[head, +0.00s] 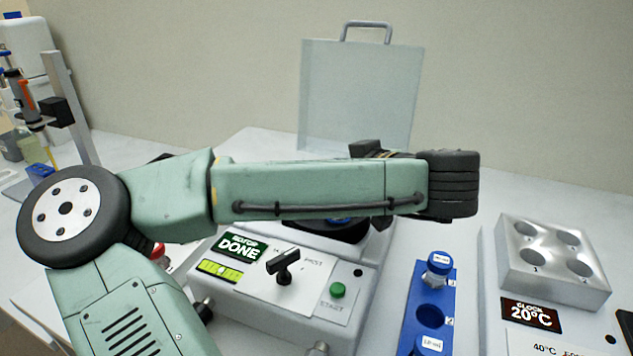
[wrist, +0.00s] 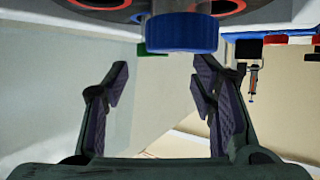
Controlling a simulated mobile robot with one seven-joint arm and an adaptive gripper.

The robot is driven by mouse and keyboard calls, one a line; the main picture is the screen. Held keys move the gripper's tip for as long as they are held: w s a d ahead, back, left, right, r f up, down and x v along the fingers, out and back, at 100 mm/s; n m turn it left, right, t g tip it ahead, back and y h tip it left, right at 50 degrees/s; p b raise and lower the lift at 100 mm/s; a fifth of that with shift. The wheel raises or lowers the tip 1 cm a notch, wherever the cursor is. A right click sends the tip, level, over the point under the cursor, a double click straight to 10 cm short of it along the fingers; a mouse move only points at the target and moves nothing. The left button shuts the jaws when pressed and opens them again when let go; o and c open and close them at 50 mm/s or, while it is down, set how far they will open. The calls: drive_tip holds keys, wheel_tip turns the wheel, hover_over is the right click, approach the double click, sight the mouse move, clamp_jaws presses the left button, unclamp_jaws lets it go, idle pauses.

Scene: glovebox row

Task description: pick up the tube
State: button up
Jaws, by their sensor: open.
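A blue-capped tube (wrist: 182,33) shows at the top of the wrist view, by a grey rotor (wrist: 110,5) with red-ringed holes; its body is mostly hidden. My gripper (wrist: 160,82) is open and empty, its two dark fingers spread below the cap in the picture and apart from it. In the head view my arm hides the gripper's fingers and most of the rotor. Two more blue-capped tubes, one at the back (head: 439,262) and one in front (head: 428,345), stand in a blue rack (head: 432,309). I cannot tell which tube the task names.
The white centrifuge (head: 300,275) reads "ROTOR DONE" and has a black knob (head: 284,266) and a green START button (head: 338,290). A clear panel with a handle (head: 360,90) stands behind. A metal block (head: 553,262) with round wells is at right. Bottles and a stand are at far left.

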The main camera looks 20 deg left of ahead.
drive_tip(key=shift+w+d+f+p+x, duration=0.1)
drive_tip(key=shift+p+x, duration=0.1)
drive_tip(key=shift+x, duration=0.7)
drive_tip(key=shift+w+d+f+p+x, duration=0.1)
drive_tip(key=shift+p+x, duration=0.15)
drive_tip(key=shift+x, duration=0.6)
drive_tip(key=shift+w+d+f+p+x, duration=0.1)
drive_tip(key=shift+p+x, duration=0.1)
drive_tip(key=shift+x, duration=0.7)
drive_tip(key=c, duration=1.1)
drive_tip(key=shift+r, duration=0.1)
